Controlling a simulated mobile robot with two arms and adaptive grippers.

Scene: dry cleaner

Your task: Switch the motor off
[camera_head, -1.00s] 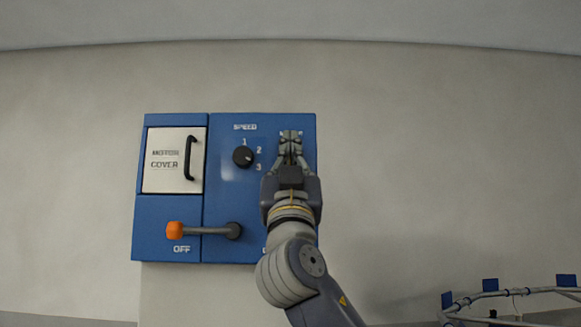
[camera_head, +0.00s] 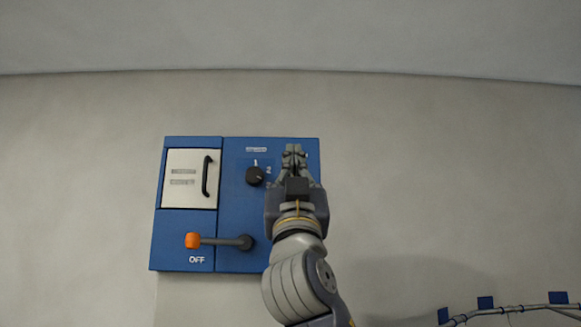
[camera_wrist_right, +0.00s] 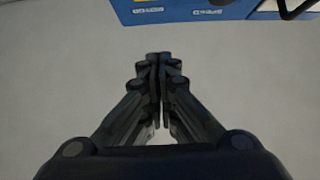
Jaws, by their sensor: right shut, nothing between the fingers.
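The blue control panel (camera_head: 234,210) is on the wall in the head view; its edge also shows at the top of the right wrist view (camera_wrist_right: 190,15). A lever with an orange knob (camera_head: 192,240) points left above the word OFF. A black speed dial (camera_head: 255,175) sits right of the closed white motor cover (camera_head: 184,190) with its black handle. My right gripper (camera_head: 294,152) is shut and empty in front of the panel's upper right part, which it hides. The wrist view shows its fingers together (camera_wrist_right: 158,58), with wall behind them. My left gripper is not in view.
Plain grey wall (camera_head: 430,190) surrounds the panel. A curved rail with blue tags (camera_head: 515,308) is at the lower right. The space left of the panel is clear.

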